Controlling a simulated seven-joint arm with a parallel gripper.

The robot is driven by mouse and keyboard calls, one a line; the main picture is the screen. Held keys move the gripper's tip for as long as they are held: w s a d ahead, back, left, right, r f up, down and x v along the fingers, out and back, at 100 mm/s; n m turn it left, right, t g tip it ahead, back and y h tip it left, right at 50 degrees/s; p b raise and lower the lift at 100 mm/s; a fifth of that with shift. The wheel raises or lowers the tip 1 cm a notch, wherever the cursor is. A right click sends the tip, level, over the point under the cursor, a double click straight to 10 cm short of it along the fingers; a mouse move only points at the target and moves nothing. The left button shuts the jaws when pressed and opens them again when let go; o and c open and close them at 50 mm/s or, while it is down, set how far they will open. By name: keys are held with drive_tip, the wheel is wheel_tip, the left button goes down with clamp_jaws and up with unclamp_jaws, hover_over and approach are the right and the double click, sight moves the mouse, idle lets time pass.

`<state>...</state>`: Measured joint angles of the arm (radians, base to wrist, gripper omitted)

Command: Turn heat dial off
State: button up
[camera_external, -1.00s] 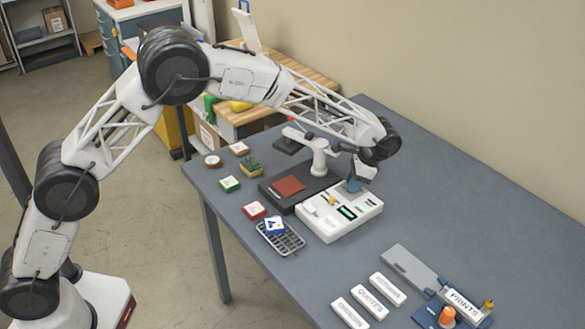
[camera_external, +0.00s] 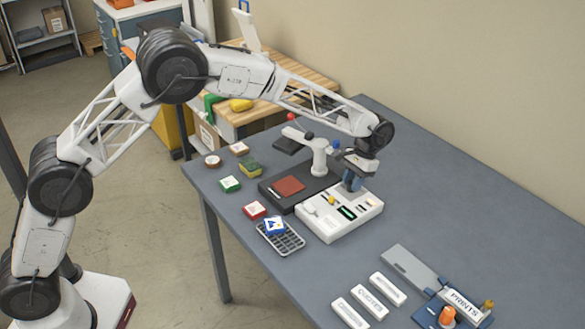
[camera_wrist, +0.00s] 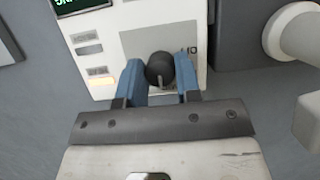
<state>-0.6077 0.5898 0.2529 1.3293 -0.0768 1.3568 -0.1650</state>
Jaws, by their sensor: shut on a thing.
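The heat dial (camera_wrist: 160,68) is a round black knob with a light pointer line, on a grey patch of the white control panel (camera_wrist: 97,36) in the wrist view. My gripper (camera_wrist: 161,75) has its two blue fingers on either side of the dial and is shut on it. The pointer line faces toward my gripper's palm. In the external view the white control panel (camera_external: 330,226) lies on the table, and my gripper (camera_external: 352,186) reaches down to its back right part, hiding the dial there.
The black press base (camera_external: 280,203) with its white post and red-knobbed lever stands behind the panel. A wire rack (camera_external: 288,241) with a blue-and-white block is at the front left. White labelled blocks (camera_external: 369,302) lie in front. The table right of the panel is clear.

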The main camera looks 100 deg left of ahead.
drive_tip(key=n, duration=0.2)
drive_tip(key=n+t, duration=0.1)
drive_tip(key=n, duration=0.1)
drive_tip(key=shift+n+t+h, duration=0.3)
drive_tip(key=shift+n+h, duration=0.1)
drive_tip(key=o, duration=0.9)
drive_tip(key=shift+a+r, duration=0.1)
drive_tip(key=shift+v, duration=3.8)
drive_tip(key=shift+o, duration=0.2)
